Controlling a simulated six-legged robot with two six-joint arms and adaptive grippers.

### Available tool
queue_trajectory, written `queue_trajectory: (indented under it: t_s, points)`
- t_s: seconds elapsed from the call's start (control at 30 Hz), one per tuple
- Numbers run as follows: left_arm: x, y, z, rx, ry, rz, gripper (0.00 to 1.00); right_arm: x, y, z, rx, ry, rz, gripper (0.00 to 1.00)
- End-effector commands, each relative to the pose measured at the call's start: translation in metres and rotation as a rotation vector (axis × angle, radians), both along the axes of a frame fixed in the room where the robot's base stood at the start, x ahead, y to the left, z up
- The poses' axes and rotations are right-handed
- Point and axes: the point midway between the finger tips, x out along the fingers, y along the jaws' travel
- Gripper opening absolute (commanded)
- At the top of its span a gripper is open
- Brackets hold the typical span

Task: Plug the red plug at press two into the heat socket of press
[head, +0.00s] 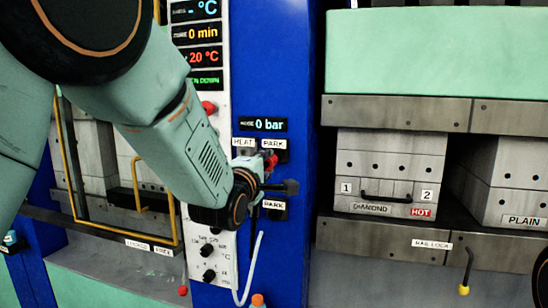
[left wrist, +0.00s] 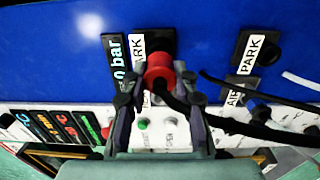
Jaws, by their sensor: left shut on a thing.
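The red plug (head: 270,161) shows at the tip of my left gripper (head: 275,174), in front of the blue panel. In the left wrist view the red plug (left wrist: 158,68) sits between the two fingers of my left gripper (left wrist: 160,84), which is shut on it. A black cable (left wrist: 185,108) runs from it to the right. The HEAT label (head: 244,142) and upper PARK label (head: 273,143) are side by side under the "0 bar" display (head: 263,125). My gripper hides the heat socket. I cannot tell whether the plug touches a socket. My right gripper is not in view.
A lower PARK socket (head: 274,214) with its label is below the gripper. A white control strip with knobs (head: 208,249) is to the left. A grey box marked DIAMOND and HOT (head: 390,165) stands in the press at right. A pale cable (head: 250,270) hangs below.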

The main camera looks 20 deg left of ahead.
Motion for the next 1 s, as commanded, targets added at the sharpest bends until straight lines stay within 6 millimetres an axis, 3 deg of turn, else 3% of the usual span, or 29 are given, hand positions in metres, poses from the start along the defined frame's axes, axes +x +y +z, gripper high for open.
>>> queue_trajectory:
  t_s: [0.47,1.0]
  points:
    - [-0.001,0.0,0.0,0.0,-0.001,0.0,0.0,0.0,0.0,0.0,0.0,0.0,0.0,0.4]
    - [-0.028,0.001,0.0,0.001,0.0,0.0,0.0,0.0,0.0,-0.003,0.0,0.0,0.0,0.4]
